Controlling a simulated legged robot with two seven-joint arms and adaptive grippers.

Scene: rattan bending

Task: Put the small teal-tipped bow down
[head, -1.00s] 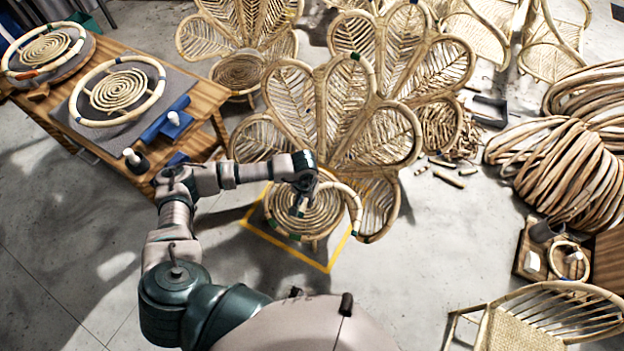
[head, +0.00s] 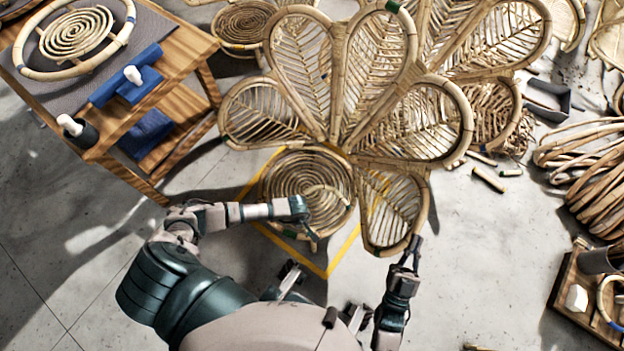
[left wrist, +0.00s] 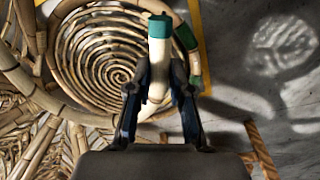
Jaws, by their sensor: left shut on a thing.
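The small teal-tipped bow (left wrist: 158,70) is between the fingers of my left gripper (left wrist: 160,105) in the left wrist view, its teal end pointing up in the picture. The left wrist view shows the seat's spiral (left wrist: 100,65) behind the bow. I cannot tell whether the bow touches the seat. My right gripper (head: 411,252) is close to the lower end of the right leaf-shaped panel (head: 388,205); its opening is unclear.
The chair's large woven back (head: 350,80) rises behind the seat. A yellow floor outline (head: 327,274) frames the seat. Rattan coils (head: 595,180) lie at right. Floor at lower left is clear.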

